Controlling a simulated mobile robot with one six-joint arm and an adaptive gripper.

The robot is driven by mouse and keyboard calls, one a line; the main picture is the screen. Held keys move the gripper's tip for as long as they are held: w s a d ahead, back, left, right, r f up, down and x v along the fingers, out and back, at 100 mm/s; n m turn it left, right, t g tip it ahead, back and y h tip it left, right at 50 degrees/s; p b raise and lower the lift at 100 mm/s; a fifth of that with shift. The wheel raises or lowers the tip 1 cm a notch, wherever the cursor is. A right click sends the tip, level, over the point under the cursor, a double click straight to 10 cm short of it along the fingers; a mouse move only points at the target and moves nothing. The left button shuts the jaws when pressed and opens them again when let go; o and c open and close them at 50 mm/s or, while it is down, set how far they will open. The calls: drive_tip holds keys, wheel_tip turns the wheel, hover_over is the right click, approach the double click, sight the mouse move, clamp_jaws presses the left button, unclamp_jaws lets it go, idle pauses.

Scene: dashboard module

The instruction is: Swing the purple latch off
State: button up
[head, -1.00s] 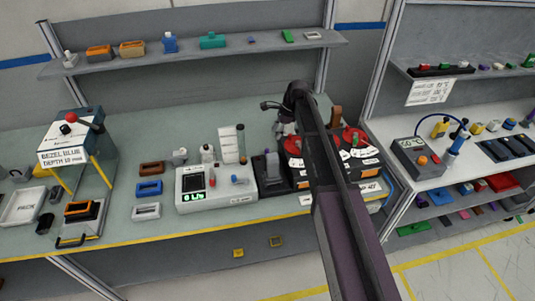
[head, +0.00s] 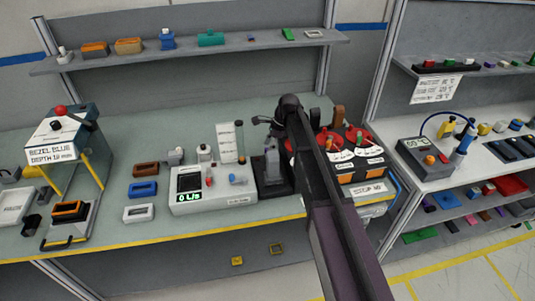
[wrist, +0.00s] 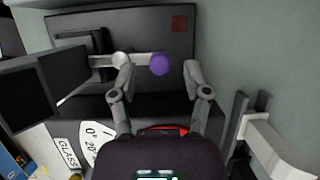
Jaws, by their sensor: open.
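In the wrist view, the latch is a pale bar (wrist: 141,59) with a round purple knob (wrist: 160,64), lying across a dark grey panel (wrist: 84,20). A pale round piece (wrist: 121,59) sits on the bar left of the knob. My gripper (wrist: 159,83) is open, one finger to each side of the purple knob. The left fingertip is close to the pale round piece. I cannot tell whether either finger touches the latch. In the head view my arm covers part of this area, and I cannot make out the latch there.
In the wrist view, a pale bracket (wrist: 270,150) stands at right and dark blocks (wrist: 62,75) at left. In the head view, a white meter box (head: 213,188) stands left of the dark module, and red dials (head: 358,137) stand right of my arm.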

drive_tip(key=shift+b+x, duration=0.65)
drive_tip(key=shift+x, duration=0.35)
clamp_jaws()
